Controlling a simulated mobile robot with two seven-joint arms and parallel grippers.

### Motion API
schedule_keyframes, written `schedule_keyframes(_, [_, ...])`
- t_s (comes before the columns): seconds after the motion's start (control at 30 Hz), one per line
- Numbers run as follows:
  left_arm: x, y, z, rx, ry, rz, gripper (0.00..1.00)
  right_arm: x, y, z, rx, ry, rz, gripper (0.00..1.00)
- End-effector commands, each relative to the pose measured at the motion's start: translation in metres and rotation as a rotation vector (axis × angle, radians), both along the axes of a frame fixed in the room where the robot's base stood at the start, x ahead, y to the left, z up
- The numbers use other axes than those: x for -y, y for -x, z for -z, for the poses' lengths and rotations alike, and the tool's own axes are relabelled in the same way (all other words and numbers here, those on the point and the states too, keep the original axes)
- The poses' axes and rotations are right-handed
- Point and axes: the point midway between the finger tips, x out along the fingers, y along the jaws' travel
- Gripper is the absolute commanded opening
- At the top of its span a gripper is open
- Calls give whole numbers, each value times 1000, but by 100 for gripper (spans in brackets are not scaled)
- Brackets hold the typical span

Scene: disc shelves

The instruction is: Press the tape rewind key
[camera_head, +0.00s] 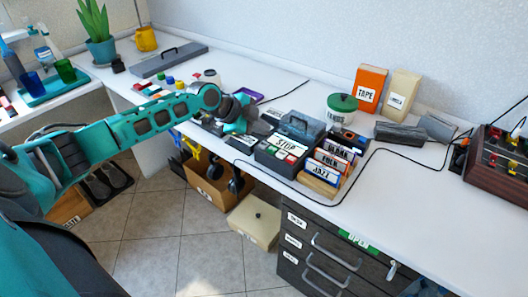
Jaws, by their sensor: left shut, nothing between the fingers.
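A dark grey tape player (302,126) stands on the white desk near its front edge, with a grey lid at the back. Its front has a STOP label (287,144) and small coloured keys (283,153), green, white and red among them. The lettering on the other keys is too small to read, so I cannot tell which is rewind. My left gripper (241,126) is shut and empty, just left of the player and above the desk. Its fingertips are dark and small. No fingers of my right gripper show.
Cassette cases marked BLANK, FOLK and JAZZ (328,166) stand right of the player. A green-lidded jar (341,108) and TAPE box (369,89) are behind. A black cable (400,158) crosses the desk. Below are a drawer cabinet (330,262) and cardboard box (208,184).

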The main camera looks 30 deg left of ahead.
Motion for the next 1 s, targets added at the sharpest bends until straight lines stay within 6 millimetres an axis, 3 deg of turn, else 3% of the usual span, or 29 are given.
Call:
schedule_keyframes(0.07, [0, 0, 14, 1, 1, 0, 0, -3, 0, 10, -9, -5, -3, 0])
schedule_keyframes(0.2, [0, -1, 21, 2, 1, -1, 0, -11, -4, 4, 0, -21, -15, 0])
schedule_keyframes(1.0, [0, 0, 20, 1, 1, 0, 0, -10, -7, 1, 8, -18, -15, 0])
